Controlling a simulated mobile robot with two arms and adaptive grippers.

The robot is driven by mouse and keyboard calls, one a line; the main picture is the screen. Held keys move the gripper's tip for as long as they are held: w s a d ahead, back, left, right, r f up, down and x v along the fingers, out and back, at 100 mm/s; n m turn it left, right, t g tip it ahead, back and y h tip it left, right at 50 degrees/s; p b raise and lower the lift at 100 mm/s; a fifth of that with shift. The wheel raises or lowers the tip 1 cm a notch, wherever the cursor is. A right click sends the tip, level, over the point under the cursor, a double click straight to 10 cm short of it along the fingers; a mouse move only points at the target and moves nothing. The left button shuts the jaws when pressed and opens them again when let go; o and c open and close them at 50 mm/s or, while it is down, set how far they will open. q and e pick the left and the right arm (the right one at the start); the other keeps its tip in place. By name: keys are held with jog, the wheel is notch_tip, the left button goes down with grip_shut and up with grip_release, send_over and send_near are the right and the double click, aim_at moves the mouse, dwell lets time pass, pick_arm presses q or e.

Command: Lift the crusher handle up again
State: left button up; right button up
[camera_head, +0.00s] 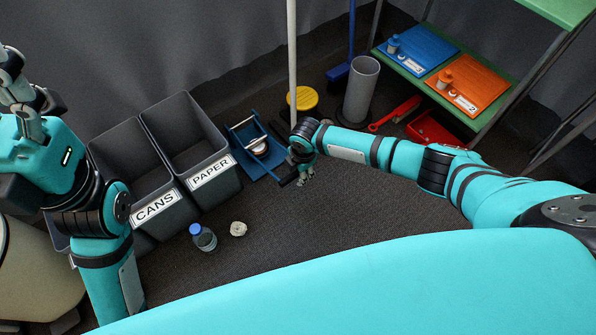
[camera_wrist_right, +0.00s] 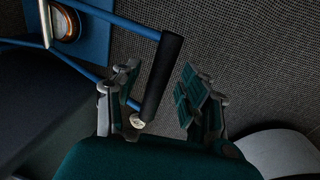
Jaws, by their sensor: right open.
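The blue can crusher (camera_head: 250,138) stands on the floor right of the paper bin, with a can (camera_head: 259,148) in it. Its handle has a black grip (camera_head: 288,179) that points toward the lower right, low near the floor. My right gripper (camera_head: 305,179) is beside the grip. The blue crusher frame (camera_wrist_right: 90,45) and the can (camera_wrist_right: 66,22) show at the upper left there. My left gripper (camera_head: 25,105) is raised at the far left, away from the crusher.
Bins marked CANS (camera_head: 155,207) and PAPER (camera_head: 212,172) stand left of the crusher. A grey cylinder (camera_head: 361,90) and a shelf (camera_head: 450,97) are behind my right arm.

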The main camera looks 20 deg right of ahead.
grip_shut()
dwell(0.3)
jog(key=shift+r, duration=0.1)
